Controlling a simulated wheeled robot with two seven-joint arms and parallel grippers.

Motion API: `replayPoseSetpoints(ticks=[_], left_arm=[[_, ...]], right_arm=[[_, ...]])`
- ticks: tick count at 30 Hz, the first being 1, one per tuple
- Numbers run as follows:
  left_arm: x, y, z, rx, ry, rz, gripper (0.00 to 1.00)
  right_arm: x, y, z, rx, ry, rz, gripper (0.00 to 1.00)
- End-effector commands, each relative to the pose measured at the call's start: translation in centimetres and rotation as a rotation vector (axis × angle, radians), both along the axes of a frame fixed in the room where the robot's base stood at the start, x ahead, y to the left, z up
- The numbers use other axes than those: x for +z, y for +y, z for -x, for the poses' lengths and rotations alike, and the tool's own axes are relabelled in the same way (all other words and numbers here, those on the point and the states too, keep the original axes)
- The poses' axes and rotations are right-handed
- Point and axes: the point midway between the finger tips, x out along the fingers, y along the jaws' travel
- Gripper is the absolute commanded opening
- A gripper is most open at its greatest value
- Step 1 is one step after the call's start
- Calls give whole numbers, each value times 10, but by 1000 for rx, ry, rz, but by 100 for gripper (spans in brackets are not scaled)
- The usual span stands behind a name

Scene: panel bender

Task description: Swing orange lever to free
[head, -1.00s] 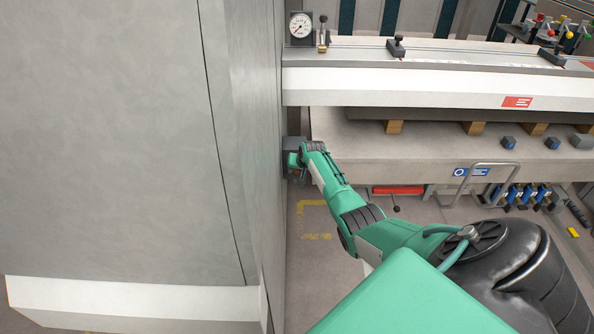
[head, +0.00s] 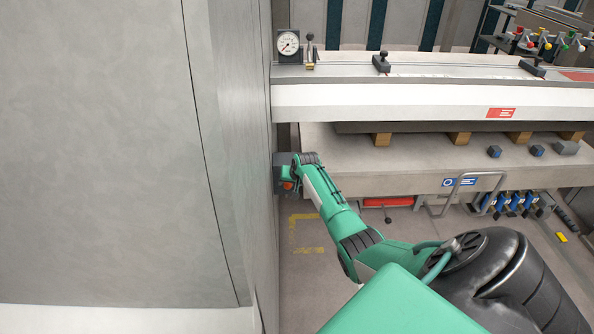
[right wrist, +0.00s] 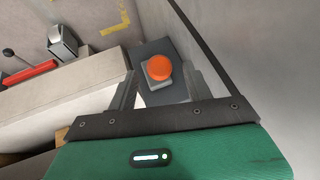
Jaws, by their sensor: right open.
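The orange end of the lever (right wrist: 160,67) shows in the right wrist view as a round knob on a light grey base, fixed to a dark grey box (right wrist: 152,48). A small orange patch (head: 288,185) shows beside my right gripper in the head view. My right gripper (right wrist: 161,80) is open, and its two fingers stand on either side of the knob's base in the picture. I cannot tell whether they touch it. In the head view the right gripper (head: 286,176) is small, partly hidden by its own wrist, close to the tall grey panel's edge. My left gripper is not in view.
A tall grey panel (head: 95,150) fills the left. The machine's white beam (head: 390,103) and grey bed (head: 400,155) lie behind and right of my arm. A red bar (head: 388,202) sits under the bed. Floor with yellow markings (head: 292,235) is clear below.

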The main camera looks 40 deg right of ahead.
Motion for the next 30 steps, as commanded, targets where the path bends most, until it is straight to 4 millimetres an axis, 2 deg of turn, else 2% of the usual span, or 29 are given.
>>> replayPoseSetpoints(ticks=[9,18,30], left_arm=[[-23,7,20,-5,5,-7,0],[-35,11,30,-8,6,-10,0],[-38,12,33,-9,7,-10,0]], right_arm=[[43,5,26,0,-1,2,51],[77,8,47,-1,-3,1,51],[85,10,53,-1,-1,0,51]])
